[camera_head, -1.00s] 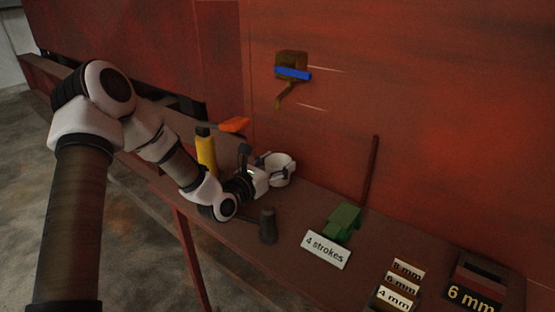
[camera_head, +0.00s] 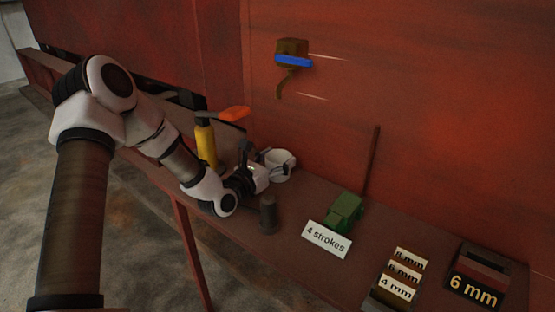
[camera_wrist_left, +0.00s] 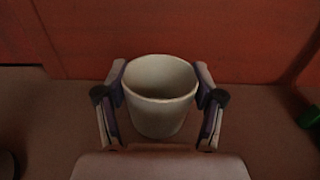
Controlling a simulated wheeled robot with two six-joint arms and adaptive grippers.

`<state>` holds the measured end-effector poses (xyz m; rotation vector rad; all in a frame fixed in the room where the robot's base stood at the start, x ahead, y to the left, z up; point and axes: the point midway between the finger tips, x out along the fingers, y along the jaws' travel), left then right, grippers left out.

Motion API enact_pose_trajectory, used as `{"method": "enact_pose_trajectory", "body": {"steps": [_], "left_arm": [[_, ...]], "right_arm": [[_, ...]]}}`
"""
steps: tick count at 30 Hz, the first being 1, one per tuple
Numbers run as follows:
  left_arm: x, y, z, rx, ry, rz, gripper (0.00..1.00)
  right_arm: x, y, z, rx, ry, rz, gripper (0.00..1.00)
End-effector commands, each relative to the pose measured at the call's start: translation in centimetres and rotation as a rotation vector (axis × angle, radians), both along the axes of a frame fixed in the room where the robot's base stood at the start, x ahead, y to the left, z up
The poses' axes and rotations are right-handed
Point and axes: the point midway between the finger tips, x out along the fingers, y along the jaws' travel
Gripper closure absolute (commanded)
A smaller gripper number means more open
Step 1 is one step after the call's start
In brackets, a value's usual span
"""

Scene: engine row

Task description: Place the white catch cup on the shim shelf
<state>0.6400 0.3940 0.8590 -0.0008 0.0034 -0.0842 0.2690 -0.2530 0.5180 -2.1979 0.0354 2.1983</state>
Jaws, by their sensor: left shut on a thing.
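The white catch cup (camera_head: 281,167) is upright near the red wall at the back of the long shelf (camera_head: 300,203). In the left wrist view the cup (camera_wrist_left: 160,108) stands between both fingers, its open mouth up and empty. My left gripper (camera_head: 272,160) is shut on the cup from its sides; the fingers also show in the left wrist view (camera_wrist_left: 161,95). I cannot tell whether the cup's base touches the surface. My right gripper is not in view. No thing is clearly marked as the shim shelf.
A dark cylinder (camera_head: 268,214) stands near the gripper. To the right are a green block (camera_head: 345,211), a "4 strokes" sign (camera_head: 326,239), millimetre-labelled pieces (camera_head: 398,284) and a "6 mm" box (camera_head: 476,287).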

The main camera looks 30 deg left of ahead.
Motion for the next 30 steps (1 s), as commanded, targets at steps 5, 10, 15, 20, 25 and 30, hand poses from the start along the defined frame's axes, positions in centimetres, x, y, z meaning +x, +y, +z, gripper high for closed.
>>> {"method": "enact_pose_trajectory", "body": {"steps": [5, 10, 15, 20, 25, 30], "left_arm": [[0.0, 0.0, -0.1, 0.0, 0.0, 0.0, 0.04], [0.0, 0.0, -0.2, 0.0, 0.0, 0.0, 0.03], [-0.1, 0.0, -0.2, -0.001, 0.0, 0.0, 0.03], [-1.7, 0.3, -0.2, -0.005, 0.001, 0.004, 0.03], [-4.9, 0.6, -0.1, -0.01, -0.001, 0.005, 0.03], [-6.9, 0.7, -0.1, -0.005, -0.001, 0.004, 0.03]], "right_arm": [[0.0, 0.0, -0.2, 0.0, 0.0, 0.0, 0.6], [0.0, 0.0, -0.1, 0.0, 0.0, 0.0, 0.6], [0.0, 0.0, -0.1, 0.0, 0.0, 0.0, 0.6], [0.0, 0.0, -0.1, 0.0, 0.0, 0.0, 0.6], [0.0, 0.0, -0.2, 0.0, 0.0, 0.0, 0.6], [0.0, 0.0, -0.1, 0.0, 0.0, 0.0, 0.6]]}}
